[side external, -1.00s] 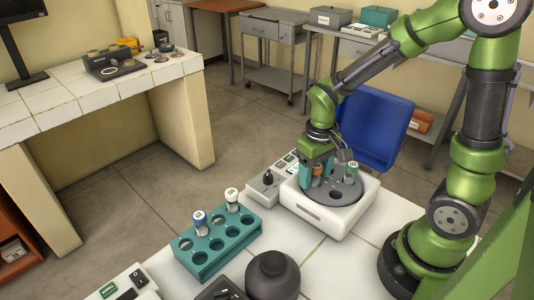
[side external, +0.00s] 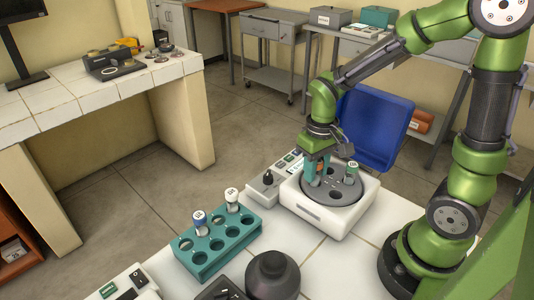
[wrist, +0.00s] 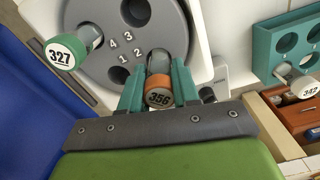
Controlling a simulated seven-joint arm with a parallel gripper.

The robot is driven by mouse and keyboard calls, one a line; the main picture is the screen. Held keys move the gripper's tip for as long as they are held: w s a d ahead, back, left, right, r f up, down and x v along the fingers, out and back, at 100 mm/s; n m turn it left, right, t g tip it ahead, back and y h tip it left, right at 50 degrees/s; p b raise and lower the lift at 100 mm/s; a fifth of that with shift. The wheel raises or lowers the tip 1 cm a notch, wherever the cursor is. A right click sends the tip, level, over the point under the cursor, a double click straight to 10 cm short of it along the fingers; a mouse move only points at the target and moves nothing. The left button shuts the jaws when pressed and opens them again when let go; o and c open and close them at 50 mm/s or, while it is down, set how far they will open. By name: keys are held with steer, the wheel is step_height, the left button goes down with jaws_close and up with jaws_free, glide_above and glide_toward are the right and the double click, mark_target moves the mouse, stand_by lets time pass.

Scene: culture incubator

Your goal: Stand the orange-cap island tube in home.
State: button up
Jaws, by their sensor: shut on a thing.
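The orange-cap tube, marked 356 (wrist: 158,97), is between the teal fingers of my gripper (wrist: 159,88), which is shut on it. In the side view my gripper (side external: 318,172) points down over the grey round plate (side external: 346,190) of the white device, with the orange cap (side external: 316,182) showing between its fingers. The tube's clear body runs toward the plate; its lower end is hidden, so I cannot tell if it is seated or lifted. A green-cap tube, marked 327 (wrist: 66,50), stands in the same plate and also shows in the side view (side external: 352,170).
A teal rack (side external: 222,249) with several open holes stands at front left. It holds a blue-cap tube (side external: 199,218) and a white-cap tube (side external: 232,197). A dark round object (side external: 273,275) stands beside it. White tiles (side external: 318,262) between rack and arm base are clear.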

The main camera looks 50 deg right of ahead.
step_height(320, 180, up, 8)
steer(key=shift+a+f, duration=0.1)
steer(key=shift+a, duration=0.05)
steer(key=w+a+n, duration=0.3)
steer(key=a, duration=0.8)
steer(key=w+a+n, duration=0.2)
steer(key=a+n, duration=0.1)
steer(key=a, duration=0.8)
glide_toward(231, 221)
steer(key=shift+s+a+f, duration=0.25)
steer(key=shift+s+a, duration=0.65)
steer(key=shift+s, duration=0.25)
steer(key=shift+f, duration=0.4)
steer(key=shift+f, duration=0.8)
steer(key=shift+f, duration=1.7)
